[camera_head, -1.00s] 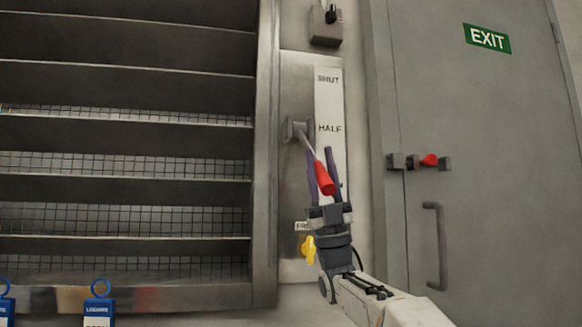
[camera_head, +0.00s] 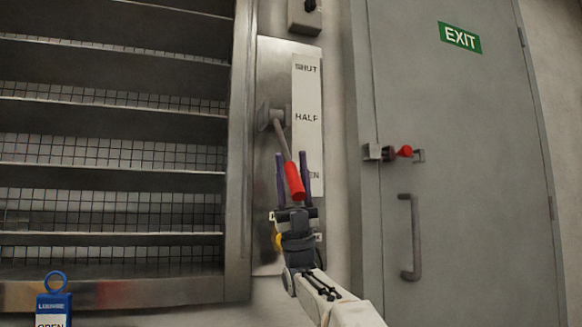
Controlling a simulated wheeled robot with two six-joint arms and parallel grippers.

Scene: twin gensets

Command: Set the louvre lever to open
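The louvre lever has a grey pivot (camera_head: 270,117) on a metal plate and a red grip (camera_head: 294,182) that slants down and slightly right. A white label strip (camera_head: 308,90) beside it reads SHUT at the top and HALF in the middle. The red grip is level with this lower word. My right gripper (camera_head: 292,156) comes from below, with one purple finger on each side of the red grip. It looks shut on it, though contact is hard to see. My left gripper is not in view.
A slatted louvre bank (camera_head: 110,185) fills the left. A blue tag (camera_head: 53,305) reading LOUVRE OPEN is at bottom left. A grey door (camera_head: 450,120) with a red-knobbed latch (camera_head: 404,151) and a handle (camera_head: 410,237) stands right. A yellow item is mostly hidden behind my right gripper.

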